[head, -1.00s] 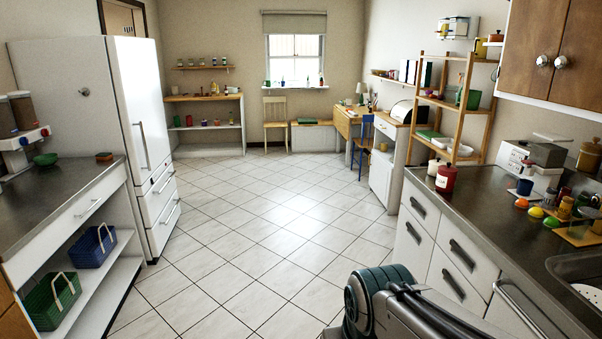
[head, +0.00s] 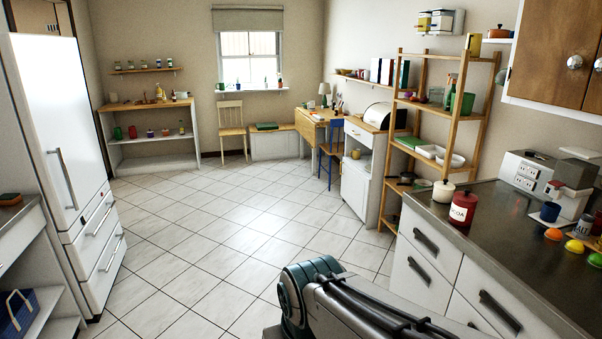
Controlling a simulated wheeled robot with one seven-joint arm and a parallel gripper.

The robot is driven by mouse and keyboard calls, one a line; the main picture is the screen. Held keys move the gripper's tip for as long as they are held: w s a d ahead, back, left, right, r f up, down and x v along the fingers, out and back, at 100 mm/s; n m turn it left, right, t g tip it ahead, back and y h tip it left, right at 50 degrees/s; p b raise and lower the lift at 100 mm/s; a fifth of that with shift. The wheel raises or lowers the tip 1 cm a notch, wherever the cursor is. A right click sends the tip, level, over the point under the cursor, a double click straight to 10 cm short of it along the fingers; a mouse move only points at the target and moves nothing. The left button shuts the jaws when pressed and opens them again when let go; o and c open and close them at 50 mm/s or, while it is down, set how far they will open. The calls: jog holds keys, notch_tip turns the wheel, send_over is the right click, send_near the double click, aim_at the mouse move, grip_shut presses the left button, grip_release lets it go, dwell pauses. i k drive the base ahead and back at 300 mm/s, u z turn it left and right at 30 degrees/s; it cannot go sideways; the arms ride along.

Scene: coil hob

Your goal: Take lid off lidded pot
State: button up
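I see no coil hob and no pot that I can clearly tell is the lidded pot. A small orange pot (head: 498,32) stands on a high shelf at the top right; whether it has a lid on is too small to tell. A dark pan (head: 405,178) sits on a lower shelf of the wooden rack. Part of my arm crosses the bottom of the head view, but my gripper is not in view.
A counter (head: 485,215) with a red canister (head: 463,208), a cream canister (head: 443,191) and coloured items runs along the right. A white fridge (head: 72,160) stands at the left. A wooden rack (head: 447,100) stands beyond the counter. The tiled floor (head: 220,225) between is clear.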

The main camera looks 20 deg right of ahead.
aim_at(444, 184)
jog(key=z, duration=0.1)
jog(key=i, duration=1.5)
jog(key=z, duration=0.75)
jog(key=i, duration=1.25)
jog(key=z, duration=1.75)
jog(key=i, duration=0.85)
jog(key=z, duration=0.65)
